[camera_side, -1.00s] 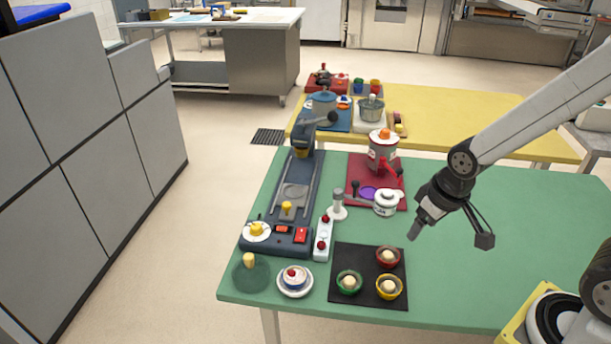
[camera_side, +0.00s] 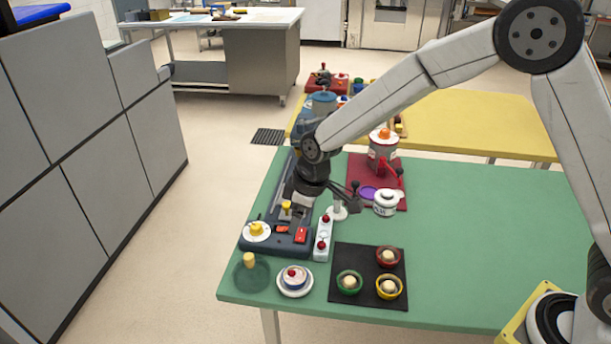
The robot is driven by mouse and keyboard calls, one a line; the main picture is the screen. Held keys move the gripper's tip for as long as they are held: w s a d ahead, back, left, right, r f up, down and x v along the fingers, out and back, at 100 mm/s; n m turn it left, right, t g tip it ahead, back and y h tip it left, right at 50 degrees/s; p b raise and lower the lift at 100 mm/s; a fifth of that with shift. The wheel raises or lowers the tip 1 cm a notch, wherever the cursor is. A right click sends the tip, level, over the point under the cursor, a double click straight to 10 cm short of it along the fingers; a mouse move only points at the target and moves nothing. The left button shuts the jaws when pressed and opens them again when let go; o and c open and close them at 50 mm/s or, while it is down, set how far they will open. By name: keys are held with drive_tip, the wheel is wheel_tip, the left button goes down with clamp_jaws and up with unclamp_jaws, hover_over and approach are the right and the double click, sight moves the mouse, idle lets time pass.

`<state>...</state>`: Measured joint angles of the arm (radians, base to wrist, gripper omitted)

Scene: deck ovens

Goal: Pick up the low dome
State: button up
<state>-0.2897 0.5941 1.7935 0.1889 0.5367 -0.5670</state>
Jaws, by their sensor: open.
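A low, see-through dome with a yellow knob (camera_side: 249,260) appears to stand at the front left corner of the green table; its clear body is hard to make out, so I cannot be sure of its shape. My gripper (camera_side: 298,212) is open and points down over the dark machine (camera_side: 262,240), behind and to the right of that knob and apart from it. Another yellow knob (camera_side: 286,205) stands on the machine just left of my fingers; I cannot tell whether they touch it. My wrist hides part of the machine's track.
A saucer with a cherry-topped piece (camera_side: 294,291) is right of the dome. A black mat (camera_side: 342,259) holds red, green and yellow bowls. A white switch strip (camera_side: 322,250) borders the machine. A white jar (camera_side: 385,205) stands near the red mat. The table's right side is clear.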

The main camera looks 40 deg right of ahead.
sight(249, 255)
drive_tip(key=shift+w+a+f+n+y, duration=0.15)
drive_tip(key=shift+w+a+f+n, duration=0.45)
drive_tip(key=shift+a+f, duration=0.65)
drive_tip(key=shift+w+a+f+n+y, duration=0.1)
drive_tip(key=shift+w+a+f+n, duration=0.5)
drive_tip(key=shift+a, duration=1.15)
drive_tip(key=shift+w+a+f+n+y, duration=0.15)
drive_tip(key=shift+w+a+f+n, duration=0.25)
drive_tip(key=shift+w+a+f, duration=0.8)
drive_tip(key=shift+s+a+r, duration=0.1)
drive_tip(key=shift+s+a, duration=0.25)
drive_tip(key=shift+s, duration=0.1)
drive_tip(key=shift+x, duration=2.5)
drive_tip(key=shift+s, duration=0.1)
clamp_jaws()
